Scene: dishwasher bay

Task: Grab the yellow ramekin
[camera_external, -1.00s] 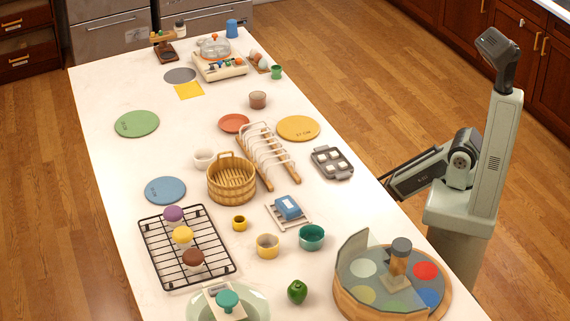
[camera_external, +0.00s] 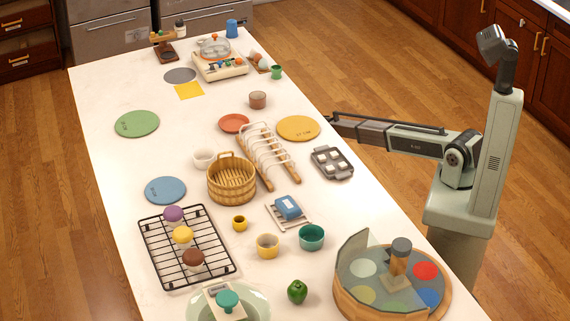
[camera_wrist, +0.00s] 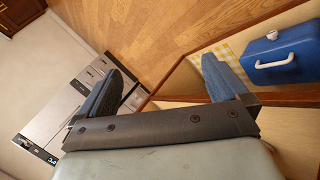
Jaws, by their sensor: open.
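The yellow ramekin (camera_external: 267,246) stands upright on the white counter in the external view, just left of a teal ramekin (camera_external: 311,237). A smaller yellow cup (camera_external: 239,223) stands behind it to the left. My gripper (camera_external: 332,120) is at the counter's right edge, near the orange-yellow plate and well behind and to the right of the ramekin. In the wrist view, my gripper (camera_wrist: 162,70) has its two fingers spread wide with nothing between them. The ramekin is not in the wrist view.
Near the ramekin are a blue block on a small rack (camera_external: 288,208), a wicker basket (camera_external: 231,180), a black cooling rack (camera_external: 160,268), a green pepper (camera_external: 297,291) and a round divided tray (camera_external: 347,291). The wrist view shows floor and a blue box (camera_wrist: 290,55).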

